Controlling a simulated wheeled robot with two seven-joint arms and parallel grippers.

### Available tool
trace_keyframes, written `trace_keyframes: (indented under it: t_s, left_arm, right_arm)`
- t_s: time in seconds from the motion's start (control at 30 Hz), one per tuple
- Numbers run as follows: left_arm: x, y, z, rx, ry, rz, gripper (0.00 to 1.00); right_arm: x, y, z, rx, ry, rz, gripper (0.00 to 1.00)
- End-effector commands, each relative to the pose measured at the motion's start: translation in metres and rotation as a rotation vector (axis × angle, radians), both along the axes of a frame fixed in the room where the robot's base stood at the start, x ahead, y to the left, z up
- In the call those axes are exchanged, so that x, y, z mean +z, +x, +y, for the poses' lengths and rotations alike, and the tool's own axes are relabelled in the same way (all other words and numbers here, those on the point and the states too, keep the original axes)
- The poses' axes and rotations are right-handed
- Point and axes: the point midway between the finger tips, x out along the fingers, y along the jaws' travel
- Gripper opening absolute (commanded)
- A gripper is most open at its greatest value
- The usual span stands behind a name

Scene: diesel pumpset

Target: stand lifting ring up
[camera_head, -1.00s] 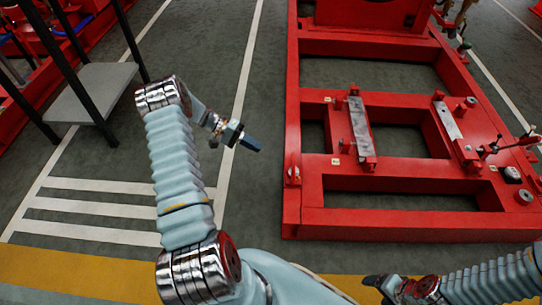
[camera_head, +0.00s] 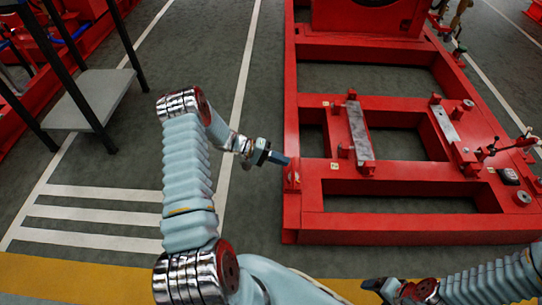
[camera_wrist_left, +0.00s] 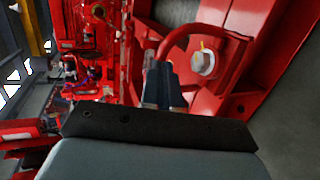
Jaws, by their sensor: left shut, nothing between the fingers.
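The red lifting ring (camera_wrist_left: 181,39) shows in the left wrist view as a curved bar beside a round silver boss (camera_wrist_left: 203,61) on the red base frame. In the head view the ring's spot (camera_head: 293,180) is at the frame's left side, small and partly covered by my gripper. My left gripper (camera_head: 286,161) is shut and empty, with its tips at that side of the frame. In the left wrist view its fingers (camera_wrist_left: 164,82) are close to the ring; I cannot tell whether they touch. My right gripper (camera_head: 374,284) is low in the head view, away from the frame.
The red base frame (camera_head: 400,229) has open bays and grey mounting pads (camera_head: 360,131). A grey shelf on black legs (camera_head: 98,96) stands at the left. The floor between the shelf and the frame is clear, with white and yellow markings.

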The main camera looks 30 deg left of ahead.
Motion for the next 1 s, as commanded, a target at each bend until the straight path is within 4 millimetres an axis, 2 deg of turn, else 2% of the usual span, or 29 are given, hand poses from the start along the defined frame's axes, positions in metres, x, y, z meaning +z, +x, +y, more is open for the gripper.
trace_keyframes:
  t_s: [0.4,0.6,1.0]
  left_arm:
    - [-0.002,0.002,-0.004,0.000,0.000,0.000,0.00]
    - [-0.004,0.008,-0.017,-0.001,-0.002,-0.001,0.00]
    - [0.001,0.009,-0.016,-0.002,0.000,0.000,0.00]
  right_arm:
    - [-0.001,0.000,0.000,0.000,0.000,0.000,0.76]
    - [-0.015,-0.001,0.001,0.002,0.002,0.002,0.76]
    - [-0.012,0.000,0.001,0.002,0.003,0.002,0.76]
